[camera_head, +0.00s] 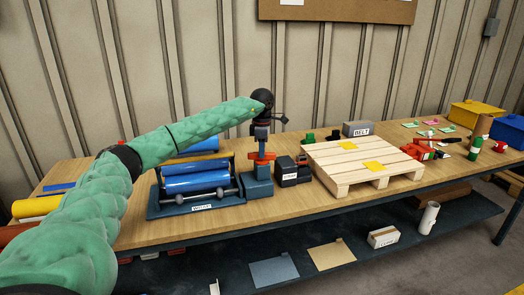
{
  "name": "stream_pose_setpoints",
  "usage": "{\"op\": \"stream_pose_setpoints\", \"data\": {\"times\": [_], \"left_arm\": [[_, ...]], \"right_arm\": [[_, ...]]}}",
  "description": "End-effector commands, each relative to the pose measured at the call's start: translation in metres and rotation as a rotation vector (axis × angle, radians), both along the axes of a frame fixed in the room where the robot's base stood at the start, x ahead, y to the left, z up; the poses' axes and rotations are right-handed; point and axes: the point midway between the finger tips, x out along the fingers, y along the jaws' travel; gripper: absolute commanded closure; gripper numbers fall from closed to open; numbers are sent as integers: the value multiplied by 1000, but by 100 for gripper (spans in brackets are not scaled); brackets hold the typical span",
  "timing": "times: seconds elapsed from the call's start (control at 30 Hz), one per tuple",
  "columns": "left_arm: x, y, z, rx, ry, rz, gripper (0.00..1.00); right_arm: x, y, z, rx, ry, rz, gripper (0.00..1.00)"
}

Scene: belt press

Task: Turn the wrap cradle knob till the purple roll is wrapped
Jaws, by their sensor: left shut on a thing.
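The wrap cradle (168,211) is a dark blue frame on the near left of the table, with a white label on its front. Blue rolls (197,182) lie in it; I see no clearly purple roll surface. At the cradle's right end is a blue block with an orange-red knob (262,157) on top. My left arm, in a green sleeve, reaches over from the left. My left gripper (262,146) points down and is shut on the knob, partly covering it. My right gripper is not in view.
A dark labelled box (291,171) stands just right of the knob, beside a wooden pallet (365,165) with yellow notes. A grey BELT box (356,129) is behind. Yellow (476,114) and blue (508,131) bins stand far right. A lower shelf holds sheets and a box.

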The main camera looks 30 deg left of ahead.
Motion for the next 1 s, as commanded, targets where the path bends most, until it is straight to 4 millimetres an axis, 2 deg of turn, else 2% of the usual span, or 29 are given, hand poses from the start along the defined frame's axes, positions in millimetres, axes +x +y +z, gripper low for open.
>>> {"op": "stream_pose_setpoints", "data": {"times": [0.07, 0.1, 0.2, 0.57, 0.73, 0.83, 1.0], "left_arm": [[0, 1, 2, 1, -3, 2, 100], [0, 1, 2, 1, -3, 3, 80], [0, 1, 1, 0, -2, 3, 60], [1, 0, 4, 0, -2, 2, 60], [1, 0, 23, 1, -3, 2, 60], [1, 1, 39, 0, -4, 2, 60], [1, 1, 63, 0, -4, 3, 60]], "right_arm": [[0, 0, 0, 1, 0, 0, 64], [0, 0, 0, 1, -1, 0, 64], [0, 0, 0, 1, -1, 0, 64], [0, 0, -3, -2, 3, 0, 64], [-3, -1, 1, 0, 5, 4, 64], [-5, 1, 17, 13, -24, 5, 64], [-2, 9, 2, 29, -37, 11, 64]]}}
